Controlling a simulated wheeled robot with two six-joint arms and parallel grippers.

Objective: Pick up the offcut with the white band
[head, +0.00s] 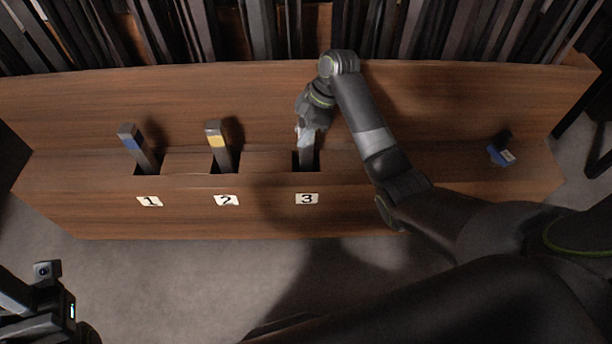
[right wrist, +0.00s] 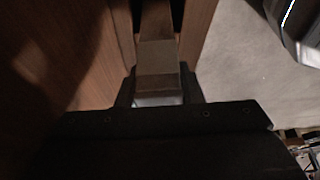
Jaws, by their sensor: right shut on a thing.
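The offcut (head: 307,158) in slot 3 is a grey bar standing upright in the slot, with a whitish patch near its top. My right gripper (head: 305,132) is shut on its upper end, and the fingers hide part of it. In the right wrist view the offcut (right wrist: 158,55) runs between the two fingers (right wrist: 160,92), with a pale strip close to the palm. Its lower end is still inside the slot. My left gripper (head: 55,308) is at the lower left edge, away from the bench; its jaws are not clear.
An offcut with a blue band (head: 137,147) leans in slot 1, and one with a yellow band (head: 218,146) stands in slot 2. A small blue object (head: 501,156) lies at the right of the wooden bench (head: 455,100). Dark upright panels line the back.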

